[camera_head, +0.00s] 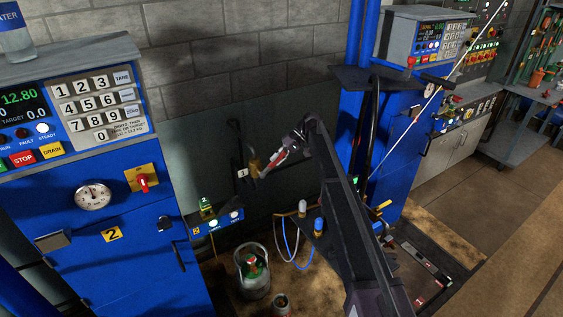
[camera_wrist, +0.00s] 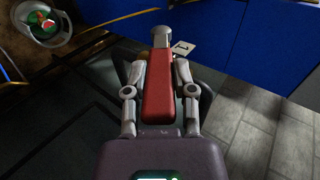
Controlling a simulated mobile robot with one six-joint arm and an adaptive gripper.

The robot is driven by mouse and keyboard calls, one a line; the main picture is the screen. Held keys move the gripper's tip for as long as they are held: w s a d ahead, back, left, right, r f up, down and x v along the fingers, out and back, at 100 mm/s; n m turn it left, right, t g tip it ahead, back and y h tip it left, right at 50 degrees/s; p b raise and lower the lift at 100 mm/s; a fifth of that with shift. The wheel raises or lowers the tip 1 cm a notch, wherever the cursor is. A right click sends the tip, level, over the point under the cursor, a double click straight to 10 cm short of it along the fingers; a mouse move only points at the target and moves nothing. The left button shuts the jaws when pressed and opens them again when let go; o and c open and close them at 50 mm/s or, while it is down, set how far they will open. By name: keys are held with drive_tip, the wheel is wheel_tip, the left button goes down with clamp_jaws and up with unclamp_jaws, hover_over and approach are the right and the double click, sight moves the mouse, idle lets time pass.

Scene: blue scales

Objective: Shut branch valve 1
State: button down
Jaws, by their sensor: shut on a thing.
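Branch valve 1's red lever handle (camera_wrist: 158,98) lies lengthwise in the middle of the wrist view, with a silver end (camera_wrist: 161,36). A small white tag marked 1 (camera_wrist: 183,47) is beside that end. My gripper (camera_wrist: 159,78) has one finger on each side of the lever and is shut on it. In the head view my gripper (camera_head: 267,166) is low against the dark wall panel, at a brass fitting (camera_head: 254,167). The tag also shows there (camera_head: 242,173). Most of the valve body is hidden, so I cannot tell its exact position.
Blue-tipped (camera_head: 319,226) and white-tipped fittings with hoses are below my arm. Another blue scale cabinet stands right.

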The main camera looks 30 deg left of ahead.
drive_tip(key=shift+w+d, duration=0.1)
drive_tip(key=shift+d, duration=0.05)
drive_tip(key=shift+c, duration=2.2)
unclamp_jaws()
drive_tip(key=shift+s, duration=0.25)
